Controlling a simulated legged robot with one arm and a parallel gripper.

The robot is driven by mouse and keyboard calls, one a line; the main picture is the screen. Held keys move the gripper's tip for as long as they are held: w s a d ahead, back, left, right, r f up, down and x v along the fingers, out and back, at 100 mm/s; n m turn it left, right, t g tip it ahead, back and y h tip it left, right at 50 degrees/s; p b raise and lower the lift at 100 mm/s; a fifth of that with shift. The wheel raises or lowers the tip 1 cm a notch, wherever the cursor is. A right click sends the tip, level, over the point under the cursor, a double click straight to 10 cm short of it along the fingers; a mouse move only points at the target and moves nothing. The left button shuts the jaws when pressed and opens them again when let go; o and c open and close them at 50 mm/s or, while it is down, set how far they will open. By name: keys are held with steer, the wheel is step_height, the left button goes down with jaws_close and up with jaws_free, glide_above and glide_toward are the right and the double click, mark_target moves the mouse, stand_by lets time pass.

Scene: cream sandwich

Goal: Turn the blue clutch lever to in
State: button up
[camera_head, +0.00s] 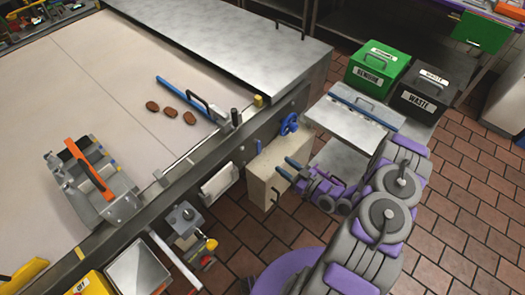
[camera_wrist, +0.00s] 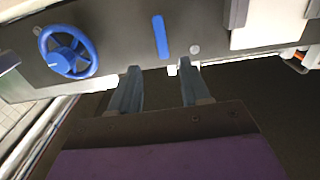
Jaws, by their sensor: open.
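The blue clutch lever (camera_wrist: 160,37) is a short, flat blue bar on the dark machine side in the wrist view. It points nearly straight up and down in that picture. A small blue piece at the same machine side in the camera_head view (camera_head: 258,145) looks like this lever. My gripper (camera_wrist: 158,70) is open and empty, its two grey fingers spread apart just below the lever in the wrist view, with no visible contact. In the camera_head view my gripper (camera_head: 288,168) is over the cream box beside the machine.
A blue handwheel (camera_head: 289,124) sits near the lever; it is at left in the wrist view (camera_wrist: 68,52). A cream box (camera_head: 262,178) stands below the machine edge. A side shelf (camera_head: 352,118), a green bin (camera_head: 377,70) and a black waste bin (camera_head: 424,92) stand nearby.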

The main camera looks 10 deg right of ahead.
mark_target(260, 148)
steer(key=b+x, duration=0.2)
steer(key=x, duration=1)
steer(key=shift+c, duration=0.5)
jaws_close()
